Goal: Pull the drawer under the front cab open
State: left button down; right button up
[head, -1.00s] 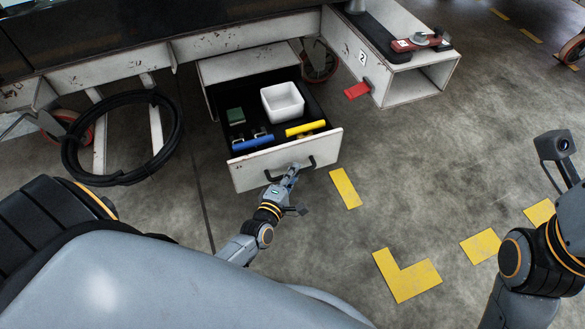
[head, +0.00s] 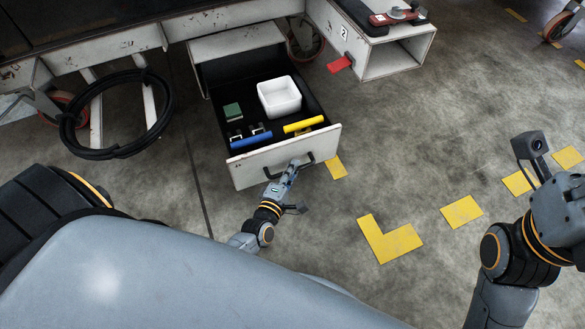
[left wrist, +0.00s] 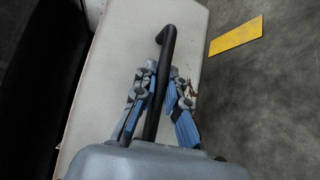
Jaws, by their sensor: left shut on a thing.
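The drawer (head: 250,171) under the cab is pulled well out, with a worn white front panel and a dark inside. Its black bar handle (head: 308,158) is on the front panel. My left gripper (head: 291,169) is at the handle. In the left wrist view, the blue-and-grey fingers (left wrist: 162,71) are on both sides of the black handle (left wrist: 167,38) and shut on it. My right arm shows at the right edge of the head view, but its fingers are not visible.
In the drawer are a white bin (head: 279,97), a green block (head: 232,111), a blue cylinder (head: 251,140) and a yellow one (head: 303,125). A black hose coil (head: 68,130) hangs left. A red pedal (head: 339,64) sticks out right. The floor ahead of the drawer is clear.

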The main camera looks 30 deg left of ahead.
pick_arm(q)
jog(key=c, duration=1.4)
grip_release()
jog(key=shift+o, duration=0.2)
